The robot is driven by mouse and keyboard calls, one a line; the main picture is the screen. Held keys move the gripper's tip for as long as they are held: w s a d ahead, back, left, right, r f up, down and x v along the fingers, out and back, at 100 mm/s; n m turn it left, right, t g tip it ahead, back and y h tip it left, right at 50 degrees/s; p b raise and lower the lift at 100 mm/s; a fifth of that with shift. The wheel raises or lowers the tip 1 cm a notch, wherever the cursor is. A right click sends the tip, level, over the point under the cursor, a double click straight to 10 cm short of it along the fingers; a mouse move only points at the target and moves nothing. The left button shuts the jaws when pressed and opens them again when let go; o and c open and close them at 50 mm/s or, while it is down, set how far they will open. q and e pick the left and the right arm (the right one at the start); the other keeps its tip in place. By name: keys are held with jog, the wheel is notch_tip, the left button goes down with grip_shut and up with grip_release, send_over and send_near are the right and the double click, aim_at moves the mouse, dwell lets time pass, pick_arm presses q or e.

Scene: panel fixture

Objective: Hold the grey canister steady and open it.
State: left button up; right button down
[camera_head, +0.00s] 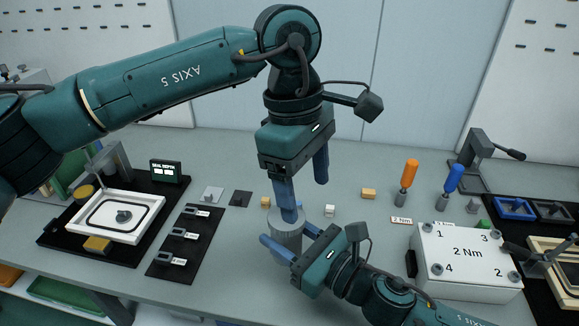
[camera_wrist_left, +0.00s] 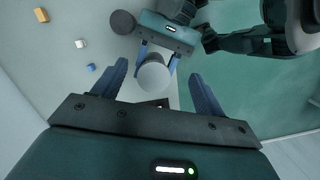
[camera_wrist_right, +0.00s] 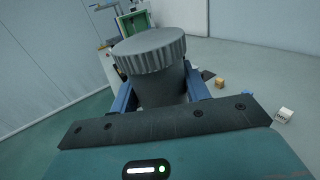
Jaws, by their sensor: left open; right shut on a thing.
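The grey canister (camera_head: 284,243) stands upright at the table's front middle. In the right wrist view its wide ribbed lid (camera_wrist_right: 150,50) sits on top of the darker body (camera_wrist_right: 160,88). My right gripper (camera_head: 288,240) is shut on the canister's body, below the lid; its blue fingers flank the body in the right wrist view (camera_wrist_right: 160,92). My left gripper (camera_head: 304,200) points down, open, above the canister. In the left wrist view the canister's round top (camera_wrist_left: 153,77) shows between and beyond the open fingers (camera_wrist_left: 160,80), which appear clear of it.
A white box marked 2 Nm (camera_head: 465,262) stands right. A dark tray of parts (camera_head: 178,245) lies left.

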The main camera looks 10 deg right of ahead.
pick_arm(q)
jog(key=shift+w+a+r+t+y, duration=0.25)
jog(key=shift+w+a+y, duration=0.05)
jog(key=shift+w+a, duration=0.15)
jog(key=shift+w+a+r+t+y, duration=0.2)
jog(key=shift+w+a+t+y, duration=0.1)
jog(key=shift+w+a, duration=0.15)
jog(key=shift+w+a+f, duration=0.1)
jog(key=shift+f, duration=0.15)
notch_tip(320, 180, down, 7)
jog(key=shift+f, duration=0.15)
jog(key=shift+c, duration=0.3)
jog(key=c, duration=0.9)
jog(key=n, duration=0.5)
jog(key=shift+w+n, duration=0.15)
jog(key=shift+n, duration=0.25)
pick_arm(e)
jog(key=shift+s+a, duration=0.1)
pick_arm(q)
jog(key=n, duration=0.6)
jog(key=shift+w, duration=0.15)
jog(key=shift+r, duration=0.2)
